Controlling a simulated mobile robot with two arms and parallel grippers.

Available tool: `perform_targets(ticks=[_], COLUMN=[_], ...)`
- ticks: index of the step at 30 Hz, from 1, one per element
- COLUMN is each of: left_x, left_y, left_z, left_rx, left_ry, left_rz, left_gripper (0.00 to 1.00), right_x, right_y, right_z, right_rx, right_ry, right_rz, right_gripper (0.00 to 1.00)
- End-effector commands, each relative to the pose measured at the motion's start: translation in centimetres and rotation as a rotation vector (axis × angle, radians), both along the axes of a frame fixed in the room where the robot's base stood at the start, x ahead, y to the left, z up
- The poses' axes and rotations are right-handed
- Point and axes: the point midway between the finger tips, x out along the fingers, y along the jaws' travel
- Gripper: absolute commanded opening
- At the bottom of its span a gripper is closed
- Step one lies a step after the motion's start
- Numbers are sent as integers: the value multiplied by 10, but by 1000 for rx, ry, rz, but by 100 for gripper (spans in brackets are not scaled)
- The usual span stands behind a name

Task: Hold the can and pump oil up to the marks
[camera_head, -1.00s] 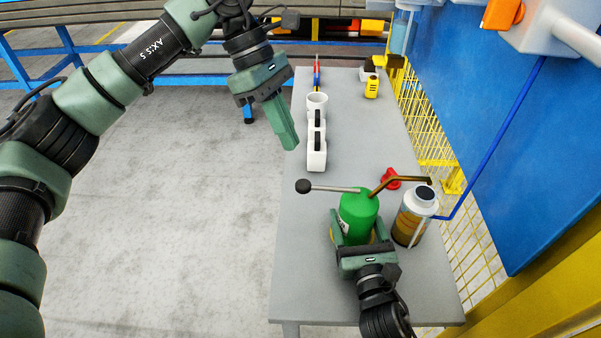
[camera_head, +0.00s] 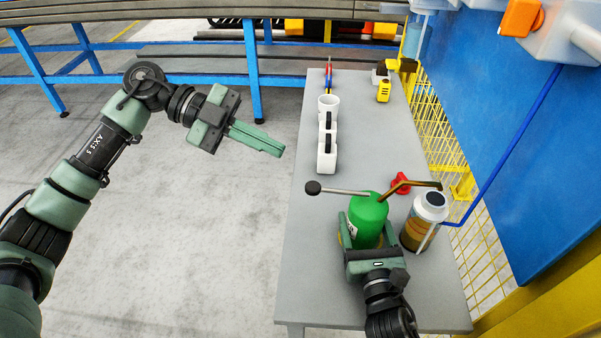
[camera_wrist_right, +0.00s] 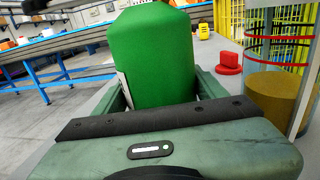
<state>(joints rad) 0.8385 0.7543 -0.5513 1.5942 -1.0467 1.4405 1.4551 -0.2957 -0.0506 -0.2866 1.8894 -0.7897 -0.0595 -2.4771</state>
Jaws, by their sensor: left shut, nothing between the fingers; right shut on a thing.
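The green oil can (camera_head: 368,220) stands on the grey table, with a thin lever ending in a dark knob (camera_head: 313,188) out to the left and a brown spout (camera_head: 415,184) to the right. My right gripper (camera_head: 370,240) is shut around the can's body; the can also fills the middle of the right wrist view (camera_wrist_right: 152,55). My left gripper (camera_head: 278,149) is shut and empty, over the floor left of the table.
A red object (camera_head: 401,183) lies behind the can. White containers (camera_head: 327,145) and a yellow item (camera_head: 384,91) stand farther back on the table (camera_head: 365,130). A yellow mesh fence and a blue panel border the right side. The floor at left is open.

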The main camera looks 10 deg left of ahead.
Motion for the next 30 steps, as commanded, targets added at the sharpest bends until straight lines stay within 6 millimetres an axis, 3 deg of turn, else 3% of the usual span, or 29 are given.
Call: perform_targets(ticks=[6, 12, 25, 30], left_x=[-1, -1, -1, -1], left_y=[24, 36, 38, 29], left_z=[-1, 1, 1, -1], left_rx=[-55, -89, -96, -96], left_ry=[436, 664, 718, 718], left_rz=[242, 352, 375, 373], left_gripper=[0, 0, 0, 0], right_x=[0, 0, 0, 0], right_y=[0, 0, 0, 0], right_z=[1, 1, 1, 1], right_rx=[1, 1, 1, 1], right_ry=[-1, -1, -2, -2], right_rz=[1, 1, 1, 0], right_gripper=[11, 11, 11, 11])
